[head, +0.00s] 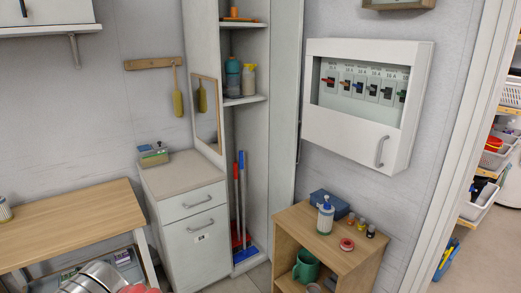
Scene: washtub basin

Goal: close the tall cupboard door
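The tall cupboard (246,150) stands in the middle of the head view, with its front open. Its shelves and inside are plainly visible. The tall cupboard door (285,110) is a tall pale panel standing open on the right side of the cupboard. A slim handle (298,140) shows near the door's right edge. Inside are a green-blue bottle (232,77) and a yellow spray bottle (248,80) on a shelf, with a red-handled and a blue-handled broom or mop (242,190) below.
A white low cabinet (192,235) stands left of the cupboard. A wooden shelf unit (350,262) with a soap bottle (326,215) stands in front and right of the open door. A wooden table (75,220) is at left. A little floor shows between cabinet and shelf unit.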

